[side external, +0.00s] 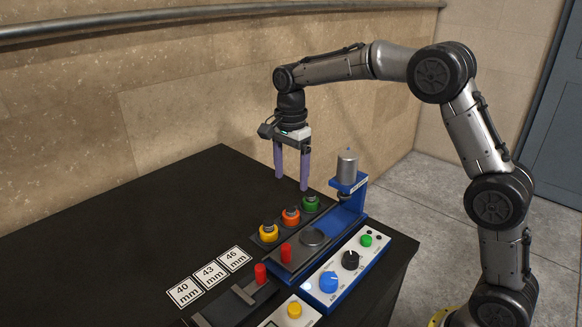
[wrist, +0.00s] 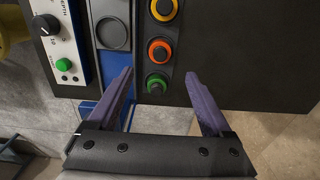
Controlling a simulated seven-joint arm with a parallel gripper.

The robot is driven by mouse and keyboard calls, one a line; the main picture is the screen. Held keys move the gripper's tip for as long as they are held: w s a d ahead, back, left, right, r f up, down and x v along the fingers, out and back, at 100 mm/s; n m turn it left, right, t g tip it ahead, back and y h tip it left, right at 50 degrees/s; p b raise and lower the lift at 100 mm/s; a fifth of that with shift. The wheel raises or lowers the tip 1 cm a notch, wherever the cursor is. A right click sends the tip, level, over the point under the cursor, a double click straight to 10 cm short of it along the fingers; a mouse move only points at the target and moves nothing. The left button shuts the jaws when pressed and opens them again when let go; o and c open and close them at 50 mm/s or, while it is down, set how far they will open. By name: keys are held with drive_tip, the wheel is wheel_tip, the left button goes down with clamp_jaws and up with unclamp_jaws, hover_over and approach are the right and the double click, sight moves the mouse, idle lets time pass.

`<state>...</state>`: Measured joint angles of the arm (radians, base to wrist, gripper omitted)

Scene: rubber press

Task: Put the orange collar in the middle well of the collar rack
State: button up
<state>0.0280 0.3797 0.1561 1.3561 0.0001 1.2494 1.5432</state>
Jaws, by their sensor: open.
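The orange collar (side external: 291,216) is a ring with a dark centre. It sits in the middle place of the dark collar rack (side external: 254,240), between the yellow collar (side external: 268,232) and the green collar (side external: 311,203). In the wrist view the orange collar (wrist: 160,50) lies just beyond my fingertips, and the green collar (wrist: 157,83) shows between the fingers. My gripper (side external: 291,180) has two purple fingers, pointing down, apart and empty. It hangs above the green and orange end of the rack, touching no collar. How deep the orange collar sits is too small to tell.
A blue press (side external: 358,198) with a grey cylinder stands right of the rack. A control box (side external: 341,277) with knobs is in front of it. Red-handled fixtures (side external: 287,253) and size cards (side external: 210,273) lie nearby. The black table's left side is clear.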

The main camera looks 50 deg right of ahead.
drive_tip(key=s+r+n+t, duration=0.1)
drive_tip(key=s+r+n, duration=0.3)
drive_tip(key=s, duration=0.3)
drive_tip(key=s+r+n+t, duration=0.2)
drive_tip(key=s+r+n, duration=0.25)
drive_tip(key=s, duration=0.35)
drive_tip(key=s+a+f+n+t, duration=0.1)
drive_tip(key=s+f+n, duration=0.3)
drive_tip(key=s+n, duration=0.5)
drive_tip(key=s+t, duration=0.1)
drive_tip(key=s, duration=0.5)
drive_tip(key=shift+s+a+f+t, duration=0.2)
drive_tip(key=shift+s+t, duration=0.1)
drive_tip(key=shift+s, duration=0.1)
drive_tip(key=shift+n, duration=0.25)
